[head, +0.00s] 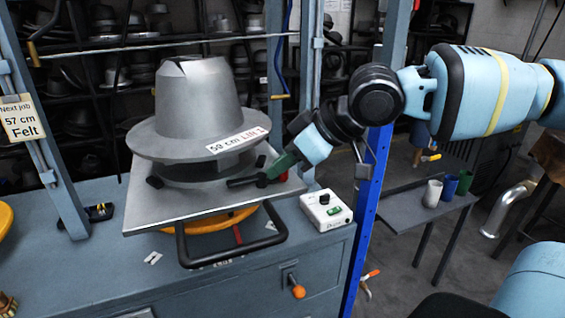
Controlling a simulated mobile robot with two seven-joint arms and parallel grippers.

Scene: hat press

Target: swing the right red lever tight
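A grey metal hat form (195,105) with a wide brim stands on a square metal plate (150,215) on the blue-grey bench. Its label reads 58 cm and more that is hard to read. A small red part (283,177) shows at the plate's right side, mostly hidden behind my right gripper; it may be the right red lever. My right gripper (250,181) reaches in from the right, low over the plate's right part beside the brim. Its dark fingers blend with dark parts there, so its opening and any contact are unclear. My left gripper is out of view.
A black loop handle (232,257) juts from the plate's front, with a red strip (238,234) behind it. A white control box (326,210) stands right of the plate. A blue post (369,220) rises beside the bench. Cups stand on a side table (405,213).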

